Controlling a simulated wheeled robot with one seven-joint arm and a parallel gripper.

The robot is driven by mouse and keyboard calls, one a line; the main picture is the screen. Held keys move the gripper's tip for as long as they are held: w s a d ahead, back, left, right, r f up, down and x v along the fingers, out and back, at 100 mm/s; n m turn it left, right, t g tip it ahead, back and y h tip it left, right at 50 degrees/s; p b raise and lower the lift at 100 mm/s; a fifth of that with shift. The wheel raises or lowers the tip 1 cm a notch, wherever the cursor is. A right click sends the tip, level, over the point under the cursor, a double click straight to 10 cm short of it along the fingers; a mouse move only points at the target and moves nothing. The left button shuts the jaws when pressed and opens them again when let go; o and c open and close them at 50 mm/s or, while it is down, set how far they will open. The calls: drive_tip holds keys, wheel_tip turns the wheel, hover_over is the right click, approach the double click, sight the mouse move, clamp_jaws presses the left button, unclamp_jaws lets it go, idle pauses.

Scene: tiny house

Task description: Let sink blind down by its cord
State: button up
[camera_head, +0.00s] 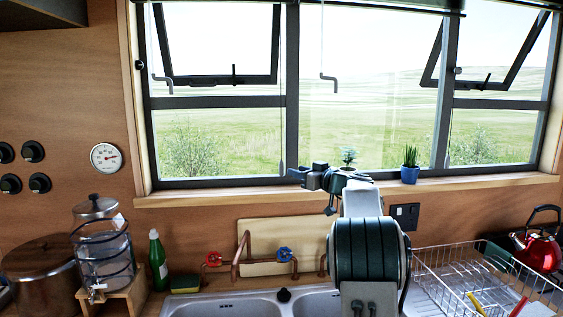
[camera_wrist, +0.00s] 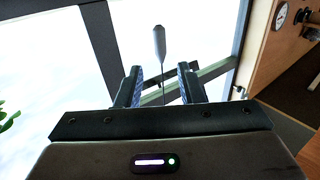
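The raised blind (camera_head: 390,4) shows only as a dark strip along the top of the window in the head view. Its thin cord (camera_head: 283,120) hangs in front of the left window post, down to near the sill. My gripper (camera_head: 303,176) is just right of the cord's lower end, above the sill. In the wrist view a grey cord handle (camera_wrist: 159,42) lies beyond the fingertips, and its thin cord runs between the two fingers. My gripper (camera_wrist: 160,70) is open there, with a gap on both sides of the cord. Contact is not visible.
A potted plant (camera_head: 348,157) stands on the sill close behind my gripper, with a blue pot (camera_head: 410,166) to its right. Window handles (camera_head: 328,78) hang at the panes. Below are the sink (camera_head: 240,305), taps (camera_head: 285,255) and dish rack (camera_head: 440,270).

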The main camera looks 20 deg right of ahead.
sight(283, 166)
drive_tip(key=p+x, duration=0.3)
drive_tip(key=x, duration=0.4)
drive_tip(key=shift+w+a+r+p, duration=0.1)
drive_tip(key=shift+w+r+p, duration=0.05)
drive_tip(key=shift+p, duration=0.2)
drive_tip(key=shift+w+a, duration=0.3)
drive_tip(key=shift+w, duration=0.35)
clamp_jaws()
